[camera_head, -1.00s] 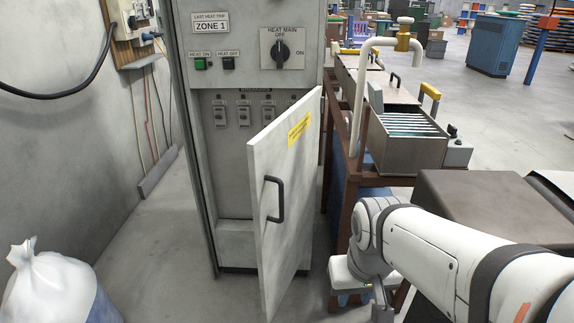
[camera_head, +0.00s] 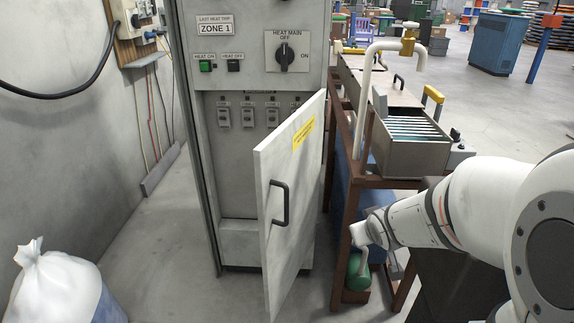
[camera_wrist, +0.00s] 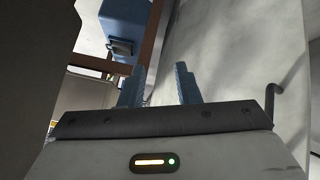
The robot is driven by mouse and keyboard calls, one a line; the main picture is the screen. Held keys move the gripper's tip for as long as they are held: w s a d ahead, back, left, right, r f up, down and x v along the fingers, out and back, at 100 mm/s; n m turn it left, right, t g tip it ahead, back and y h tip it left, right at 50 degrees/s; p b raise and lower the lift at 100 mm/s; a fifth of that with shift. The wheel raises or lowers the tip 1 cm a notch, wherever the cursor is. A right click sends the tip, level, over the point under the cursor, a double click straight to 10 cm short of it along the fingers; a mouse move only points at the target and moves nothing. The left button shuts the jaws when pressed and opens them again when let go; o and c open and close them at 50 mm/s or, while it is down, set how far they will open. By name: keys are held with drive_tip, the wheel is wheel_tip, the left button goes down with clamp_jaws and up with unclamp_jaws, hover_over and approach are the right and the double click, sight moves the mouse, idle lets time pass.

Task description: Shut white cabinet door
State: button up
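The white cabinet door (camera_head: 290,205) stands ajar, hinged on the right of the grey cabinet (camera_head: 250,85) and swung out toward me. It has a black handle (camera_head: 279,203) and a yellow label. Several small switches show in the opening behind it. My gripper is hidden or unclear in the head view, where my white arm (camera_head: 470,205) is to the right of the door. In the wrist view my gripper (camera_wrist: 159,85) has its two blue fingers apart, with nothing between them. The door's pale surface (camera_wrist: 225,60) fills the right there, with the handle (camera_wrist: 271,100) at the right edge.
A brown metal frame (camera_head: 347,205) with a box of plates (camera_head: 410,145) stands right of the cabinet, close to my arm. A white sack (camera_head: 55,285) lies at the lower left by the wall. The floor left of the door is clear.

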drive_tip(key=w+a+n+t+y+p, duration=0.1)
drive_tip(key=w+a+n+t+y, duration=0.15)
drive_tip(key=w, duration=0.25)
drive_tip(key=r+n+g+y+p, duration=0.1)
drive_tip(key=r+n+y+p, duration=0.15)
drive_tip(key=n+y, duration=0.7)
hover_over(286, 221)
drive_tip(key=m+y, duration=0.2)
drive_tip(key=f+m+y, duration=0.1)
drive_tip(key=m, duration=0.1)
drive_tip(key=shift+w+y+p, duration=0.3)
drive_tip(key=shift+w+y, duration=0.05)
drive_tip(key=shift+y, duration=0.05)
drive_tip(key=shift+c, duration=0.4)
clamp_jaws()
